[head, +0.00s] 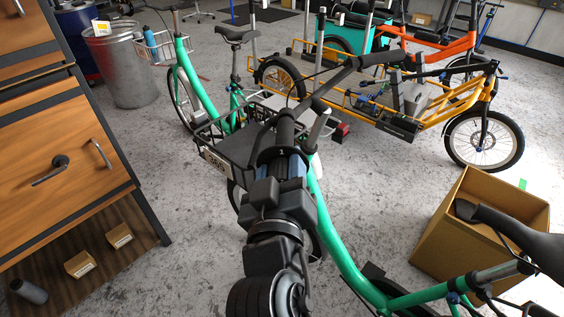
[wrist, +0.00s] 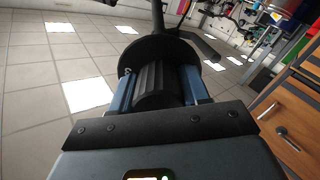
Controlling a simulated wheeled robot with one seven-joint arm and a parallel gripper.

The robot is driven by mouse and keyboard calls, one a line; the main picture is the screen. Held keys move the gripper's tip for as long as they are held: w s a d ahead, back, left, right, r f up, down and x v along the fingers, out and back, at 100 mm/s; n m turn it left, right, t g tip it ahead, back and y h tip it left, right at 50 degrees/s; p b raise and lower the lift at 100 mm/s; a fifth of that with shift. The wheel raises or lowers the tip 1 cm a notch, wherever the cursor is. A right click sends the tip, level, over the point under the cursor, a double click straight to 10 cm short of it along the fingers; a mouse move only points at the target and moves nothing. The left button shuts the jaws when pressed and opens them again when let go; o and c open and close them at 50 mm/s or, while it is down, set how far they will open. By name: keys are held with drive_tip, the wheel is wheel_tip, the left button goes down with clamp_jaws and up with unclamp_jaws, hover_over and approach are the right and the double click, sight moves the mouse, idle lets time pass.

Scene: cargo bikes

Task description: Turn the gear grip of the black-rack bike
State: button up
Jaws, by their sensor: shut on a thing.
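The near green bike (head: 335,225) has a black front rack (head: 232,145) with a labelled plate. My gripper (head: 283,168) reaches over its handlebar end, at the middle of the head view. In the wrist view, the ribbed black gear grip (wrist: 154,82) sits between the two blue fingers of my gripper (wrist: 157,90), which are shut on its sides. The bar's other end (head: 380,59) points to the upper right. In the head view my gripper hides most of the gear grip.
A cardboard box (head: 470,225) stands right of the bike. A wooden cabinet (head: 70,130) with handles is at the left. A second green bike (head: 187,75), an orange-yellow cargo bike (head: 455,108) and a metal drum (head: 122,70) stand behind. Floor shows between them.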

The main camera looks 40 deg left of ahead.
drive_tip(key=shift+n, duration=0.6)
drive_tip(key=o, duration=1)
drive_tip(key=shift+b+v, duration=0.7)
drive_tip(key=shift+v, duration=3.25)
